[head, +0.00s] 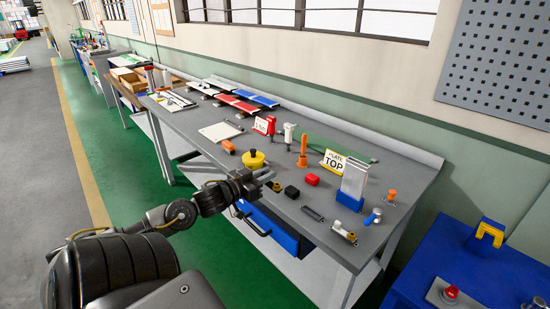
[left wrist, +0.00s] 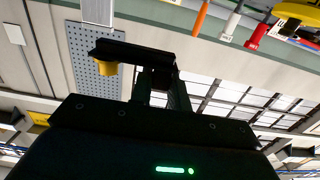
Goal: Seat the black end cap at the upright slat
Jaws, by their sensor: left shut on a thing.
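A small black block that looks like the black end cap (head: 292,192) shows near the bench's front edge, just right of my left gripper (head: 268,178). The upright slat (head: 355,178) is silvery and stands in a blue holder (head: 347,202) farther right; it also appears at the top of the left wrist view (left wrist: 97,12). My left gripper is shut on a black piece (left wrist: 108,50) with a yellow round part (left wrist: 105,68) beside it. The fingers hide part of this piece. I cannot tell whether it and the black block are the same thing. My right gripper is out of view.
The PLATE TOP sign (head: 335,162) and an orange post (head: 303,150) stand behind. A blue cabinet (head: 440,255) is at right.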

